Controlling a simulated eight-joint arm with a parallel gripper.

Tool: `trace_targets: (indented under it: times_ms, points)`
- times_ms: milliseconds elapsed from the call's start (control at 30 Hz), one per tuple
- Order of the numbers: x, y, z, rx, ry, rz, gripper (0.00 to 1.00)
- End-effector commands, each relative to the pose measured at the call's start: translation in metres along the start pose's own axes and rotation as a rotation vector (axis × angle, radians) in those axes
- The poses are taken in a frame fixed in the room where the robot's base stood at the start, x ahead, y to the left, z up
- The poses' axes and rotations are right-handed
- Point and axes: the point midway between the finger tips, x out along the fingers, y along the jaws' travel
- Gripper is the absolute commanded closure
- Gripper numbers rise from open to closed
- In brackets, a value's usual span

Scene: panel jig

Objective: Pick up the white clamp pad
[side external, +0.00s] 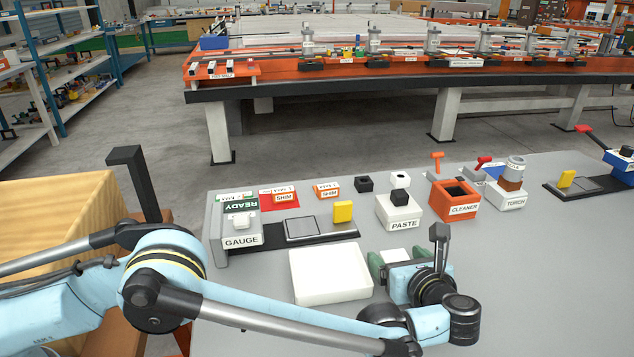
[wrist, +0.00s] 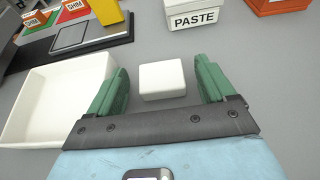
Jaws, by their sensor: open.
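The white clamp pad (wrist: 162,79) is a small white block with rounded edges. In the wrist view it lies on the grey table between the two green fingers of my gripper (wrist: 165,88), with a gap on each side. My gripper is open and holds nothing. In the side view my gripper (side external: 389,266) is low over the table, right of the white tray. There a small part of the white pad (side external: 396,256) shows behind my wrist, and the rest is hidden.
The empty white tray (side external: 331,275) stands close on the left; it also shows in the wrist view (wrist: 40,105). Behind are the white PASTE box (side external: 399,214), the orange CLEANER box (side external: 455,203) and a yellow block (side external: 343,212).

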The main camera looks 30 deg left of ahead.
Motion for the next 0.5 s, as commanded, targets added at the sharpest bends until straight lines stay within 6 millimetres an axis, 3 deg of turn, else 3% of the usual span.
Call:
trace_targets:
  times_ms: [167, 500]
  points:
    - [-0.0001, -0.0001, -0.0001, 0.0, 0.0, -0.001, 0.19]
    - [-0.0005, -0.0001, -0.0001, 0.0, 0.0, -0.001, 0.71]
